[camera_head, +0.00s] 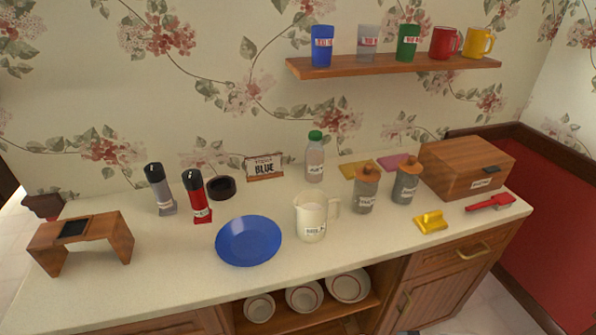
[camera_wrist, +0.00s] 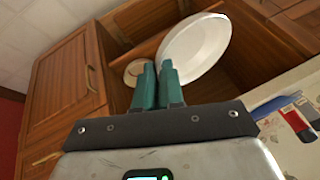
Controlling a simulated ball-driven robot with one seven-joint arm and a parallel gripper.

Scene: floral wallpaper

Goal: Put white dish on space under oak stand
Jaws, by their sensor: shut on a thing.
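A white dish (camera_wrist: 198,47) shows in the wrist view, its near edge at the teal fingertips of my gripper (camera_wrist: 157,68). My gripper is shut on that edge, and the dish tilts up to the right in front of the open wooden cupboard. My gripper is not visible in the head view. The oak stand (camera_head: 121,234), a small wooden bridge with a dark square on top, stands at the left of the counter. The space under it (camera_head: 88,256) looks empty from here, partly hidden by its legs.
Several round pale dishes stand in the open shelf (camera_head: 370,304) below the counter (camera_head: 170,285). A blue plate (camera_head: 248,240), a red grinder (camera_head: 197,197), a grey grinder (camera_head: 160,189) and a cream pitcher (camera_head: 311,217) stand on the counter. Counter before the stand is clear.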

